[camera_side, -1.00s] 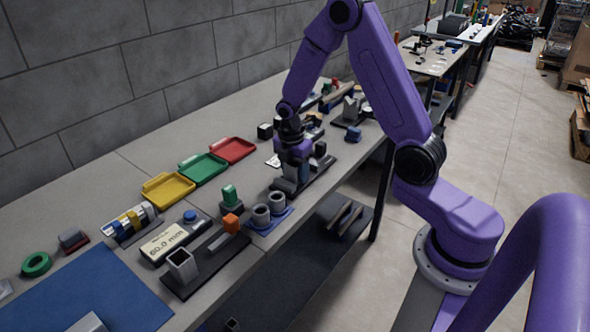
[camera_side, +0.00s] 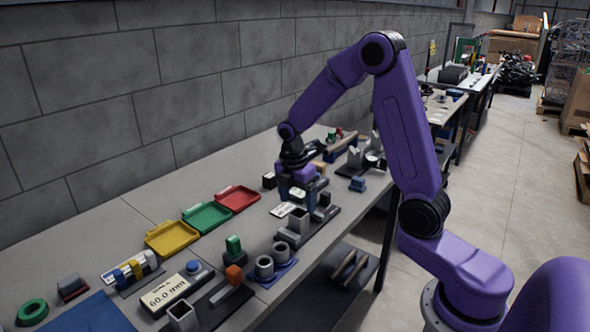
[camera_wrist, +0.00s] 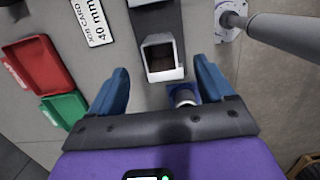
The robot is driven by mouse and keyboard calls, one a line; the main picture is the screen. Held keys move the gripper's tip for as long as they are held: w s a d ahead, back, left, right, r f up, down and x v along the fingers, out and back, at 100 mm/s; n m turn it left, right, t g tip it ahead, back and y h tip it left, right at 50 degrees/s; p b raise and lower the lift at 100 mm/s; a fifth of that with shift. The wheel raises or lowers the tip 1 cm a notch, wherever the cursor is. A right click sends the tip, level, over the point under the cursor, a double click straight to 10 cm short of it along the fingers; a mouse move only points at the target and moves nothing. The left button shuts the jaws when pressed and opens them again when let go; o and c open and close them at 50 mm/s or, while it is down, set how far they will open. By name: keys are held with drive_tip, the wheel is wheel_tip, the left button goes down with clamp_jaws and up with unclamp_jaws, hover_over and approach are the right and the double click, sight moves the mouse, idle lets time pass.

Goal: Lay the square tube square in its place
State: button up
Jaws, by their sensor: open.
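A grey square tube (camera_side: 298,221) stands upright on a dark base plate (camera_side: 316,231) in the side view. In the wrist view the tube (camera_wrist: 163,58) shows its open top and hollow inside. My gripper (camera_wrist: 161,66) is open, with its blue fingers spread on either side of the tube in that view and a gap on each side. In the side view my gripper (camera_side: 297,193) is just above and behind the tube. Which place is meant for the tube is not clear.
A dark block (camera_side: 324,199) stands beside the tube. A blue pad (camera_side: 285,272) with two grey cylinders is in front. A 40 mm job card (camera_wrist: 92,18) and red (camera_side: 238,199) and green (camera_side: 207,217) trays lie to the left.

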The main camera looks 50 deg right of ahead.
wheel_tip(320, 180, up, 10)
drive_tip(key=a, duration=0.1)
drive_tip(key=shift+f, duration=0.25)
drive_tip(key=shift+a, duration=0.1)
drive_tip(key=s+a+f+m+y, duration=0.1)
drive_tip(key=s+a+m, duration=0.1)
drive_tip(key=s+a, duration=0.55)
drive_tip(key=s+a+m, duration=0.2)
drive_tip(key=s+a, duration=0.3)
drive_tip(key=s, duration=0.6)
drive_tip(key=s+f+m, duration=0.1)
drive_tip(key=s+f, duration=0.1)
drive_tip(key=s, duration=0.7)
drive_tip(key=shift+s+d+y, duration=0.35)
drive_tip(key=shift+y, duration=0.05)
